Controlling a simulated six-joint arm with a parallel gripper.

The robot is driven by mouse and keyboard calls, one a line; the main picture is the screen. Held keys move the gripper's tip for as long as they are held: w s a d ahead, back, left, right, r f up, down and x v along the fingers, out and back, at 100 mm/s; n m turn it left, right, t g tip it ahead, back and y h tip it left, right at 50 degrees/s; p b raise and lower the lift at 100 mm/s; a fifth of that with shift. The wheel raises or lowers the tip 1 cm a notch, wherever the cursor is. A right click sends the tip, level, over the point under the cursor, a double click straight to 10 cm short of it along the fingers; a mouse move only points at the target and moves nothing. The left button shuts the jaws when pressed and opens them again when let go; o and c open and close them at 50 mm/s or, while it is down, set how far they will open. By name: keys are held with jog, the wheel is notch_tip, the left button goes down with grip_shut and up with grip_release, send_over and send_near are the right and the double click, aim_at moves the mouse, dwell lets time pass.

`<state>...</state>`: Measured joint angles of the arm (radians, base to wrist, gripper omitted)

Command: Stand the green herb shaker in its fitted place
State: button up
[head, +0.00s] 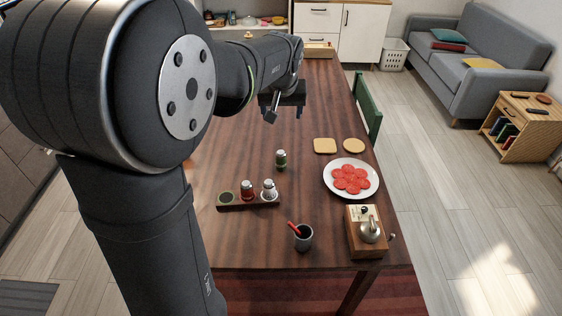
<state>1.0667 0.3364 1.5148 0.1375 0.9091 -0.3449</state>
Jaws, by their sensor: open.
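The green herb shaker (281,159) stands upright on the table, behind and to the right of the dark wooden rack. The rack (220,207) has a round empty place (226,197) with a green ring at its left end. A red shaker (247,189) and a white shaker (269,189) stand in the rack's other places. My gripper (285,112) is open above the far part of the table, beyond the green shaker and apart from it. Nothing shows between its fingers.
A grey cup (303,243) with a red-handled item and a wooden box (354,245) with a metal piece stand near the front edge. Table around the green shaker is clear.

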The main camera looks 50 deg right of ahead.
jog(key=shift+c, duration=0.3)
jog(key=m+g, duration=0.1)
jog(key=m, duration=0.1)
send_near(281, 152)
jog(key=shift+g+y, duration=0.3)
jog(key=shift+y, duration=0.1)
jog(key=x, duration=0.6)
jog(key=shift+w+d+f, duration=0.2)
jog(key=shift+x, duration=3.1)
jog(key=shift+w+d, duration=0.1)
jog(key=c, duration=1.1)
jog(key=shift+r, duration=0.1)
